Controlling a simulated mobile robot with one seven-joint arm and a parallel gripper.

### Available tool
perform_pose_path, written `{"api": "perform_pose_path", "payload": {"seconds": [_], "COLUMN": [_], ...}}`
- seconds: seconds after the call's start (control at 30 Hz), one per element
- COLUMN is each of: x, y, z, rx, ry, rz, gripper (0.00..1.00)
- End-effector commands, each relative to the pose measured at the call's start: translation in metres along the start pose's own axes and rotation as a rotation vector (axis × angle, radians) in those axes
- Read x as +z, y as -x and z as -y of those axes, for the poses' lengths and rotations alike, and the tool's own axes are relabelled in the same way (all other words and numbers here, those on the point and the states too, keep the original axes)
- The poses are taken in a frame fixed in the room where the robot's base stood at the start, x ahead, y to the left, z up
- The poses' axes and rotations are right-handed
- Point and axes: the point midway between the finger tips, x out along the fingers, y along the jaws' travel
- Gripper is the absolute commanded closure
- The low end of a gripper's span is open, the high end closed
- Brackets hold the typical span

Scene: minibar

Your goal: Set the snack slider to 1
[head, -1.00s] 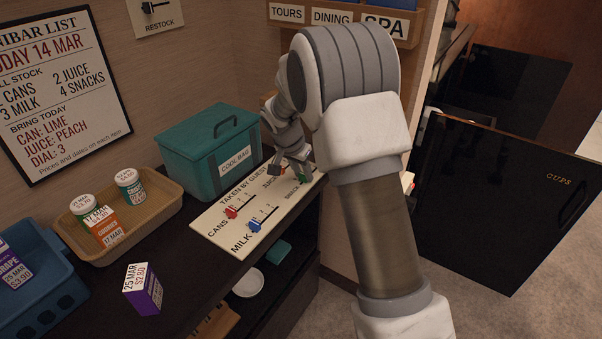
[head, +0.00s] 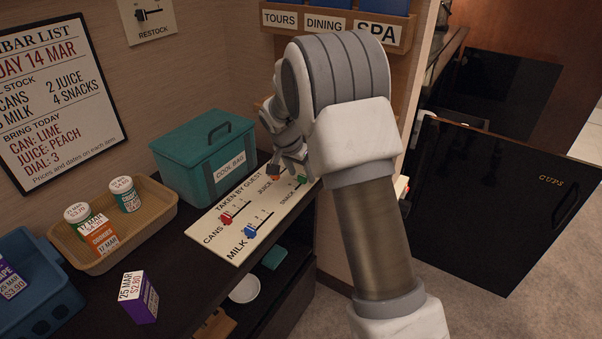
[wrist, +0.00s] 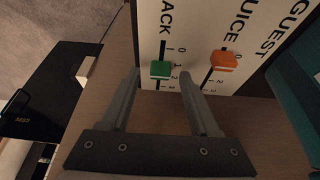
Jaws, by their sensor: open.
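The slider board (head: 204,229) lies on the dark counter, and its snack slider has a green knob (head: 302,180). My gripper (head: 289,174) is over the far right end of the board. In the wrist view my gripper (wrist: 161,75) is open, with one finger on each side of the green knob and visible gaps. The orange juice knob (wrist: 224,62) is just outside the right finger.
The red cans knob (head: 226,218) and blue milk knob (head: 249,231) are nearer on the board. A teal cool bag (head: 180,160) stands behind it. A tan basket (head: 157,218) and a purple carton (head: 139,298) are to the left. An open black door (head: 490,210) is at right.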

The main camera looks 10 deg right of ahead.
Motion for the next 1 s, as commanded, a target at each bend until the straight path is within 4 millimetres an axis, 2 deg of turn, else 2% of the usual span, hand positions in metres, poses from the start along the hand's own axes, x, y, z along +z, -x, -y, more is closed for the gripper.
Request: {"api": "perform_pose_path", "payload": {"seconds": [0.4, 0.6, 0.8, 1.0], "x": [-0.001, -0.001, 0.000, 0.000], "y": [0.099, 0.140, 0.162, 0.166], "z": [0.001, 0.001, 0.000, 0.000], "rx": [-0.005, -0.004, -0.001, -0.001], "ry": [0.000, 0.001, 0.001, 0.000], "rz": [-0.002, -0.002, -0.001, 0.000], "gripper": [0.38, 0.38, 0.38, 0.38]}}
